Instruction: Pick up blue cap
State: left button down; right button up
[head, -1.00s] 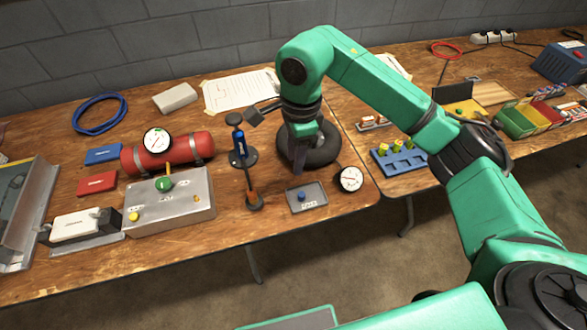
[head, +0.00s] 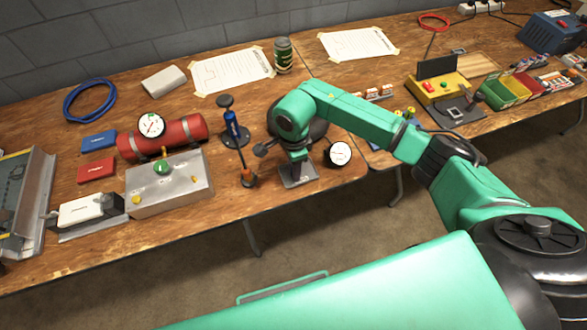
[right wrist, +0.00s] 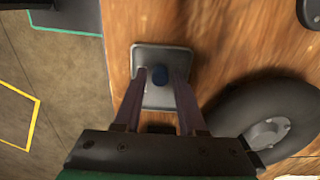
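The blue cap (right wrist: 160,74) sits on a small grey tray (right wrist: 148,56) in the right wrist view. In the head view the tray (head: 309,180) shows at the table's front edge, and my right gripper and wrist hide the cap. My right gripper (right wrist: 161,84) is open and points down over the tray. Its two fingers stand on either side of the cap, with a visible gap between them. I cannot tell whether a finger touches the cap. My left gripper is not in view.
A tyre (right wrist: 265,125) lies close to the tray. A white gauge (head: 338,154) stands right of the tray. A red cylinder (head: 180,137) and a metal box (head: 165,185) are farther left.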

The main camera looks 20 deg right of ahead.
grip_shut()
jog(key=shift+r, duration=0.1)
notch_tip(320, 180, up, 20)
jog(key=b, duration=0.2)
